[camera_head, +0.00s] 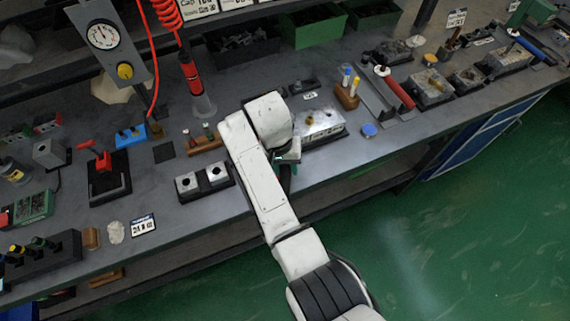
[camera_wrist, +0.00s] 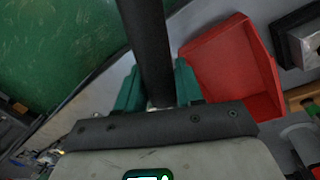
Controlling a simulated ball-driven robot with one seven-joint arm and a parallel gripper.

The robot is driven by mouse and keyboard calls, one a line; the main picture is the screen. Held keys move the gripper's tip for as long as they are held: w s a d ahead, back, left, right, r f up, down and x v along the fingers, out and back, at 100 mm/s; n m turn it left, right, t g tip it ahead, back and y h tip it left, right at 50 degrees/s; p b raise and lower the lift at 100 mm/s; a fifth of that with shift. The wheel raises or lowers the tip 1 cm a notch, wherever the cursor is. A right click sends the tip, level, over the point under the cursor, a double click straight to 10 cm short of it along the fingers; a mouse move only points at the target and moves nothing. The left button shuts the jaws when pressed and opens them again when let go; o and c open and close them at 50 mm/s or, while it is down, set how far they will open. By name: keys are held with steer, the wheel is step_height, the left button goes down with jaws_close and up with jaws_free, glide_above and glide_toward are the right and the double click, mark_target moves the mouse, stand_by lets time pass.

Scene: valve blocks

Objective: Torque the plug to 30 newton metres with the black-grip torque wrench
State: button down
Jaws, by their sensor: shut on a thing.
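My gripper (camera_wrist: 158,92) has two green fingers shut on a black bar in the wrist view. The bar looks like the black grip of the torque wrench (camera_wrist: 148,40) and runs up out of the picture; its head is not visible. In the head view my gripper (camera_head: 288,165) hangs at the bench's front edge, mostly hidden by my arm, with a dark piece of the grip below it. A silver valve block (camera_head: 325,128) with a brass-coloured part on top sits just beyond and to the right. I cannot tell whether that part is the plug.
A red bin (camera_wrist: 228,62) lies close to my gripper in the wrist view. A red-grip tool (camera_head: 396,90) and a blue-grip tool (camera_head: 530,45) lie to the right. A blue cap (camera_head: 369,130) sits on clear bench.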

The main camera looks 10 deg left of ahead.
steer(key=shift+r, duration=0.2)
steer(key=shift+r+p, duration=0.3)
steer(key=shift+r, duration=3.45)
